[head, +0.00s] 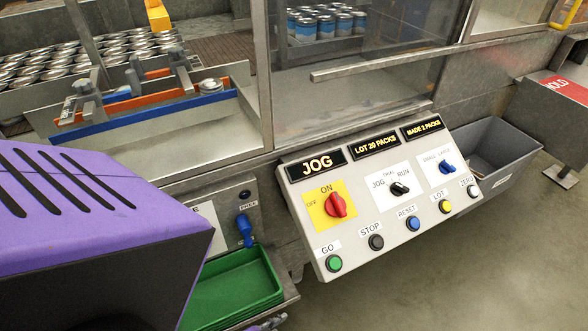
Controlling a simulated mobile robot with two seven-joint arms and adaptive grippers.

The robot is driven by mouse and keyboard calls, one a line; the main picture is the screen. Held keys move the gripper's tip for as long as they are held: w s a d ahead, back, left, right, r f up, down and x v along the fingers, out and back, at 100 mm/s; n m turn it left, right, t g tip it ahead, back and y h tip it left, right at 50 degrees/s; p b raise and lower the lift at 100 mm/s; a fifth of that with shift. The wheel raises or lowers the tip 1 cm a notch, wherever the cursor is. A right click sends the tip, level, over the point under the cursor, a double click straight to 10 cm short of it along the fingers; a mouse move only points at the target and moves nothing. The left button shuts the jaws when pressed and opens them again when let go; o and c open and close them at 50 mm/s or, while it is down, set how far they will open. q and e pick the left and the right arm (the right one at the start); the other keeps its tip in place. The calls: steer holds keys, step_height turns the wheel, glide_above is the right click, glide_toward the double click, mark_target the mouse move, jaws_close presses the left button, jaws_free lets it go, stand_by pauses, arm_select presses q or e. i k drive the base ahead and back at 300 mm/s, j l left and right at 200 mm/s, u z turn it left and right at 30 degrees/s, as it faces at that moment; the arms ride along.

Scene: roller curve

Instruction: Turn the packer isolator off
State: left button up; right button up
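The isolator is a red rotary knob (337,205) on a yellow plate (318,213), at the left of the sloped grey control panel (360,238). ON is printed above the knob and OFF to its left. The knob's grip appears to stand roughly upright, toward ON; its exact pointer is too small to be sure of. The display (317,164) above it reads JOG.
The panel also has a black JOG/RUN selector (400,188), a blue size selector (447,168) and a row of buttons, including green GO (334,263). Green trays (235,285) and a blue lever (244,229) lie left of it. A grey bin (495,155) stands right. Floor in front is clear.

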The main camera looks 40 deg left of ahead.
mark_target(336, 205)
steer(key=u, duration=0.8)
